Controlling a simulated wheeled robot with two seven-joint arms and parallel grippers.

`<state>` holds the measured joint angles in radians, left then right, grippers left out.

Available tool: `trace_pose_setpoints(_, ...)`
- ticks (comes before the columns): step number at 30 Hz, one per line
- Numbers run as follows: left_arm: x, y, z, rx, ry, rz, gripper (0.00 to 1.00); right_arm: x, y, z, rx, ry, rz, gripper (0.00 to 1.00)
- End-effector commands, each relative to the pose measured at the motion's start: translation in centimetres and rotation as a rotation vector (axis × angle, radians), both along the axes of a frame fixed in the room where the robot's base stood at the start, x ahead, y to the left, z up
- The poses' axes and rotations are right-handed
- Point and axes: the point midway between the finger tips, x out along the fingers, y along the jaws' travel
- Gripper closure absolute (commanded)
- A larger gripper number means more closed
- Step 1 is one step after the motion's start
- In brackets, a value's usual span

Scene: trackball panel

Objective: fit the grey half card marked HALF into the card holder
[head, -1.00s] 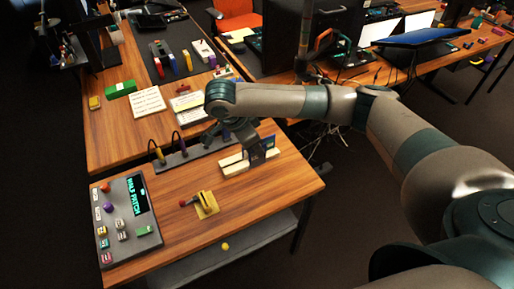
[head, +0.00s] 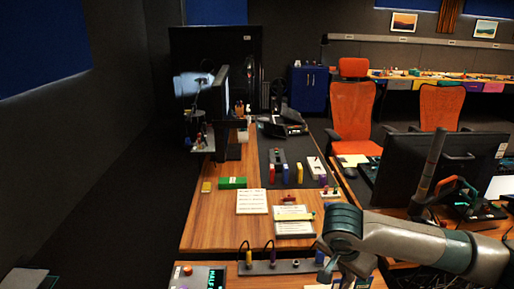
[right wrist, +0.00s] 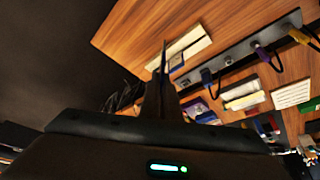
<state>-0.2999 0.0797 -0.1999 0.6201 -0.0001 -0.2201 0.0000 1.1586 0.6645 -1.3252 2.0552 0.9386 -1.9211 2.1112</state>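My right gripper (head: 345,281) is at the bottom edge of the head view, pointing down and partly cut off. In the right wrist view my right gripper (right wrist: 162,78) is seen nearly edge-on, its fingers close together. A thin dark edge stands at the fingertips; I cannot tell whether it is a card. My left gripper is not in view.
A grey strip (right wrist: 235,55) with cable plugs lies beside the holder. The panel (head: 198,279) with a lit display is cut off at bottom left. White sheets (head: 252,202) and a green block (head: 233,183) lie farther back. A monitor (head: 440,175) stands right.

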Motion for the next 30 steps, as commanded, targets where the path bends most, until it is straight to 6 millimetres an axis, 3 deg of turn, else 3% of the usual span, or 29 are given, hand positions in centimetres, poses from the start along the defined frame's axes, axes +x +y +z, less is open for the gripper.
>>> trace_pose_setpoints(9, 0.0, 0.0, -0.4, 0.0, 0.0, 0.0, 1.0, -0.7, 1.5, 4.3, 0.0, -0.004, 0.533, 1.0)
trace_pose_setpoints(15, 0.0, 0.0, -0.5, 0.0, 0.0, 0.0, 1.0, -1.3, 2.2, 6.0, 0.0, 0.0, 0.76, 1.0)
trace_pose_setpoints(21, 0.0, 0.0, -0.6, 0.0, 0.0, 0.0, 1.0, -1.6, 2.5, 6.8, 0.001, 0.001, 0.855, 1.0)
trace_pose_setpoints(30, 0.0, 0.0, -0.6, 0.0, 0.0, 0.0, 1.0, -1.6, 2.6, 6.8, 0.0, 0.001, 0.864, 1.0)
